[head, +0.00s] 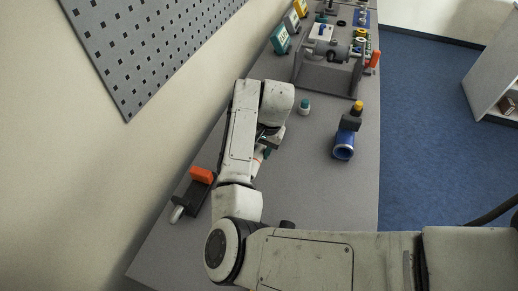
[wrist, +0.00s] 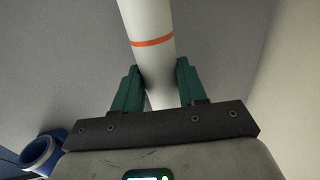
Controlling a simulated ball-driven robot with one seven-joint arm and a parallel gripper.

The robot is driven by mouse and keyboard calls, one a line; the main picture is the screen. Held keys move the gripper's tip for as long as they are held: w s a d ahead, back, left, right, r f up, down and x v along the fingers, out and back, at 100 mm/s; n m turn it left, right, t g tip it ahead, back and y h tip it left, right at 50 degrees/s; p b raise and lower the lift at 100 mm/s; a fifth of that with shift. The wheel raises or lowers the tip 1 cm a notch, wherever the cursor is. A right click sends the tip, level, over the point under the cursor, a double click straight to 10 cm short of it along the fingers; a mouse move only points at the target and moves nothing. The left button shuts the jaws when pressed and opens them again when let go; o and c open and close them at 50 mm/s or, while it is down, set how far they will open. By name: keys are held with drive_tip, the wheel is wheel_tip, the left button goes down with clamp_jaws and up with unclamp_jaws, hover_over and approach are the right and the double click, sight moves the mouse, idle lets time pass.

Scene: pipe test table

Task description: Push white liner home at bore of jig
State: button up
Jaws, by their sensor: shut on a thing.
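The white liner (wrist: 148,22) is a white tube with an orange band, seen in the wrist view. My gripper (wrist: 157,82) is shut on it, with one green finger on each side below the band. The liner's upper end runs out of the wrist view. In the head view, my gripper (head: 265,151) is over the table, mostly hidden by my arm, and only a sliver of the liner shows. A grey fixture with a horizontal metal cylinder (head: 330,50), apparently the jig, stands further back on the table, apart from my gripper. Its bore cannot be made out.
A blue pipe piece (head: 343,152) lies right of my gripper; a blue ring shows in the wrist view (wrist: 40,152). A small teal-capped bottle (head: 304,107) stands nearer the fixture. A dark block with an orange top (head: 201,175) lies front left, near the wall.

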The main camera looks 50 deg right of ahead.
drive_tip(key=shift+w+d+r, duration=0.1)
drive_tip(key=shift+w+d, duration=0.1)
drive_tip(key=shift+d, duration=0.35)
drive_tip(key=shift+w+d, duration=0.2)
drive_tip(key=shift+d, duration=0.3)
drive_tip(key=o, duration=1.3)
wheel_tip(320, 180, up, 10)
drive_tip(key=s, duration=0.2)
drive_tip(key=shift+d+r+b, duration=0.2)
drive_tip(key=shift+d+b, duration=0.15)
